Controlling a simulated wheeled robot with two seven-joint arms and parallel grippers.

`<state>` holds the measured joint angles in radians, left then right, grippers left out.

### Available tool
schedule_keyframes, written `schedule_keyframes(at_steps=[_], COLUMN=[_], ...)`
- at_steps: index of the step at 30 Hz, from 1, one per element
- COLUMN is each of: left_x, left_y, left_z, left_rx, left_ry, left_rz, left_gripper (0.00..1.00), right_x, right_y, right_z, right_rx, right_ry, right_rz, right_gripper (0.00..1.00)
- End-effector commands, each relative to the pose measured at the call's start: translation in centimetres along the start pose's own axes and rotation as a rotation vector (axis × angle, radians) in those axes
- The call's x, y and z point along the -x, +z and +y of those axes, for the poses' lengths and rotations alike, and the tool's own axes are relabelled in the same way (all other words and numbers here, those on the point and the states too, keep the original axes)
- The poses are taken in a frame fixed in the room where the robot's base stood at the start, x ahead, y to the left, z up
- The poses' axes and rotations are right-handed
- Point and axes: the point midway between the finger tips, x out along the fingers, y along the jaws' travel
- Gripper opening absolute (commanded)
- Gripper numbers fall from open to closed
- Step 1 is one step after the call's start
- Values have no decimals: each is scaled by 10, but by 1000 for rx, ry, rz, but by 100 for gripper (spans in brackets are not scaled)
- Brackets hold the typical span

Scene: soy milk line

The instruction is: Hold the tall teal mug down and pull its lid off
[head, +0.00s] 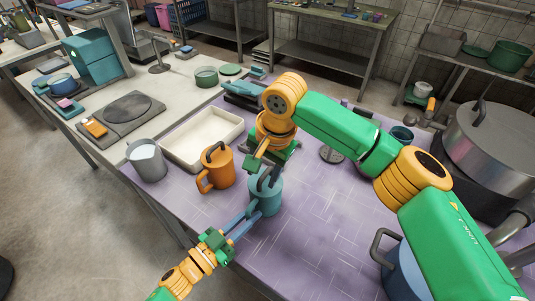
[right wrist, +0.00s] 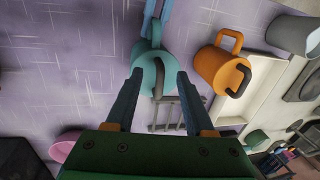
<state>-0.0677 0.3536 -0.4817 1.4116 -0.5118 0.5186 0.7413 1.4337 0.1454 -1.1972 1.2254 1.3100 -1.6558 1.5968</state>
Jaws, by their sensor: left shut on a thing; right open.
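The tall teal mug (head: 267,198) stands upright on the purple table top, with its lid (right wrist: 146,74) on. The lid has a dark arched handle (right wrist: 159,84). My left gripper (head: 252,211) is shut on the mug's handle, on the mug's near-left side; its blue fingers also show at the top of the right wrist view (right wrist: 153,18). My right gripper (right wrist: 160,75) is open just above the mug, with one finger on each side of the lid handle and a gap on both sides. In the head view, its wrist partly hides the space behind the mug.
An orange mug (head: 218,172) with a dark-handled lid stands close left of the teal mug. Behind it are a cream tray (head: 177,149) and a grey pitcher (head: 147,163). A large steel pot (head: 500,150) and a blue pot (head: 402,275) stand right. The table's front middle is clear.

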Motion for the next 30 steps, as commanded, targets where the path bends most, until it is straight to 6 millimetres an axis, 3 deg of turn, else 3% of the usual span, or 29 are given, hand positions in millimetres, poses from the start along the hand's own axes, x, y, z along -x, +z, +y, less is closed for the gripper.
schedule_keyframes(at_steps=[6, 14, 20, 30], left_x=[0, 0, 0, 0], left_y=[1, 1, 0, 0], left_z=[0, 0, 0, 0], left_rx=[0, 0, 0, 0], left_ry=[-1, -1, -1, -1], left_rz=[-2, -2, -1, -1], left_gripper=[0, 0, 0, 0], right_x=[-26, -28, -28, -27], right_y=[0, 0, 0, 0], right_z=[0, 0, 0, 0], right_rx=[0, 0, 0, 0], right_ry=[1, -1, -1, -1], right_rz=[0, 1, 1, 1], right_gripper=[54, 54, 2, 0])
